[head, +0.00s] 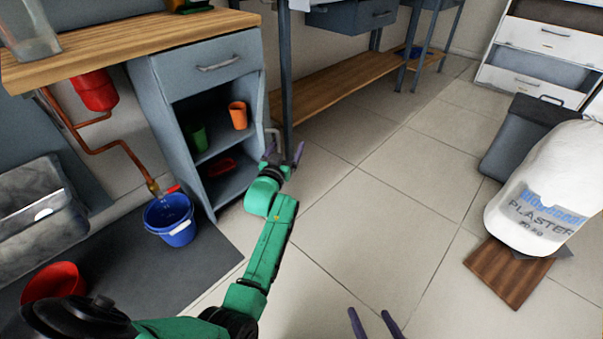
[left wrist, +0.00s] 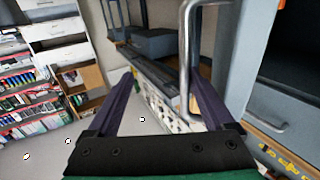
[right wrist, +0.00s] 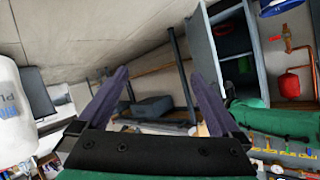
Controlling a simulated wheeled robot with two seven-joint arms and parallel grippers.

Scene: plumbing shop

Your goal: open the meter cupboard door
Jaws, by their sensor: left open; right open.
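The grey-blue cupboard (head: 215,187) stands under the wooden worktop, and its shelves are exposed. Its door (head: 257,108) stands swung outward, seen nearly edge-on at the cupboard's right side. It also shows in the left wrist view (left wrist: 228,62) and the right wrist view (right wrist: 203,52). The door's metal bar handle (left wrist: 187,55) appears between the fingers in the left wrist view. My left gripper (head: 283,154) is open at the handle; I cannot tell whether it touches. My right gripper (head: 371,318) is open and empty, low over the floor.
An orange cup (head: 238,115) and a green cup (head: 197,138) stand on the shelf. A blue bucket (head: 170,222) and a red bowl (head: 53,283) are at left. A plaster bag (head: 540,190) stands at right. The tiled floor between is clear.

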